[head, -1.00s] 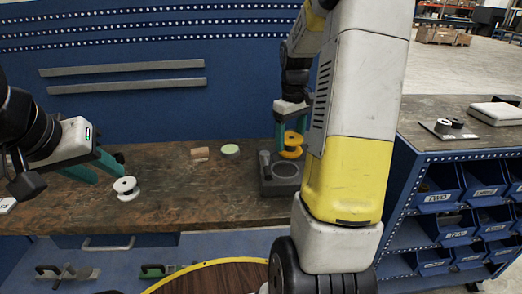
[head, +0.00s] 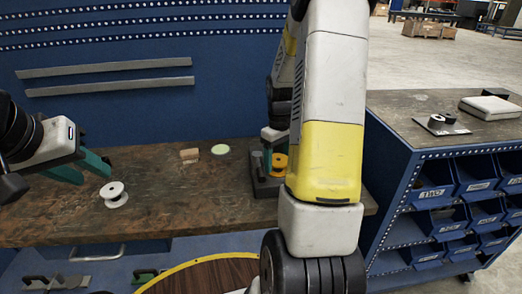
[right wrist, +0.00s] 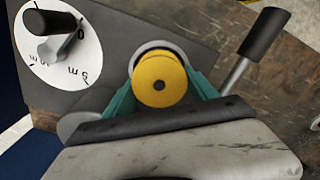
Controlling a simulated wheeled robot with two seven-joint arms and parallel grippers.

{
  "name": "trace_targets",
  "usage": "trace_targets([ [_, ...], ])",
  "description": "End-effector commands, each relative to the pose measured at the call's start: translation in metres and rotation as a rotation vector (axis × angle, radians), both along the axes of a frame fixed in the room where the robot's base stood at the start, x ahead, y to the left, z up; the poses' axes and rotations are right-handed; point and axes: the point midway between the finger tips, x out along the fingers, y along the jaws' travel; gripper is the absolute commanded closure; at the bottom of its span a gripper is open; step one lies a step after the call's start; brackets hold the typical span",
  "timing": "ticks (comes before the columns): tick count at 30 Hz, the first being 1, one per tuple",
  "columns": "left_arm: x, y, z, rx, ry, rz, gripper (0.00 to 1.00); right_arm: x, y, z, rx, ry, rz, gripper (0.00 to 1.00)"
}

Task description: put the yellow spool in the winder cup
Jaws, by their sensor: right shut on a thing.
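The yellow spool (head: 279,162) is at the grey winder (head: 266,187), low over its cup. In the right wrist view, the yellow spool (right wrist: 158,82) lies between the teal fingers of my right gripper (right wrist: 160,92), which is shut on it. The pale rim of the winder cup (right wrist: 152,46) shows just behind the spool; I cannot tell whether the spool is seated inside. My right arm hides part of the winder in the head view. My left gripper (head: 95,172) is open and empty, above and left of a white spool (head: 113,195).
The winder has a dial (right wrist: 62,45) and a dark-gripped handle (right wrist: 255,48) beside the cup. A wooden block (head: 189,155) and a pale green disc (head: 220,150) lie on the bench.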

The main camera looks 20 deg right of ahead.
Motion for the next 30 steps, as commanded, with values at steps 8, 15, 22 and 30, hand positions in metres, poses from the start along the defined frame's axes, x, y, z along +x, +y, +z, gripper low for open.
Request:
trace_targets([
  [8, 0.0, 0.0, 0.0, 0.0, 0.0, 0.0, 0.64, 0.0, 0.0, -0.001, -0.001, -0.001, 0.0, 0.76],
  [15, 0.0, 0.0, 0.0, 0.0, 0.0, 0.0, 0.64, 0.0, 0.0, -0.002, 0.0, -0.002, 0.0, 0.12],
  [22, 0.0, 0.0, 0.0, 0.0, 0.0, 0.0, 0.64, 0.001, 0.0, -0.001, 0.0, -0.002, 0.0, 0.12],
  [30, 0.0, 0.0, 0.0, 0.0, 0.0, 0.0, 0.64, 0.001, 0.0, 0.035, -0.001, -0.007, 0.0, 0.12],
])
